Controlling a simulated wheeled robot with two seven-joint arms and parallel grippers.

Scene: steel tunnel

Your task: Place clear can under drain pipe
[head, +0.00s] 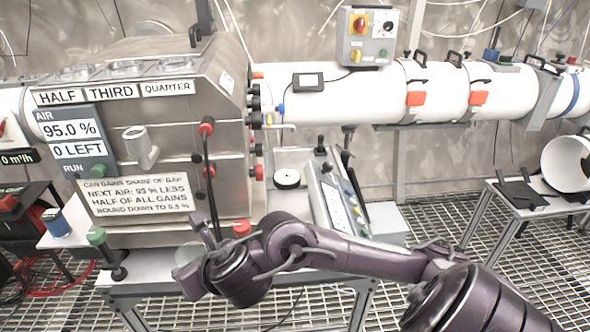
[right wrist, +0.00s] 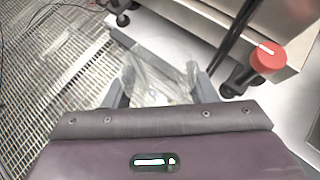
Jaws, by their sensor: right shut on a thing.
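In the right wrist view, the clear can (right wrist: 160,82) is see-through and sits between the two fingers of my right gripper (right wrist: 160,88), which is shut on it. My left gripper is not in view.
The steel box (head: 185,115) stands on a bench (head: 165,285) with a green knob (head: 96,236) and a red knob (head: 241,228) near its foot. The red knob (right wrist: 268,57) is close to the right finger. A blue-and-white tin (head: 55,223) stands at left. Grating floor is around.

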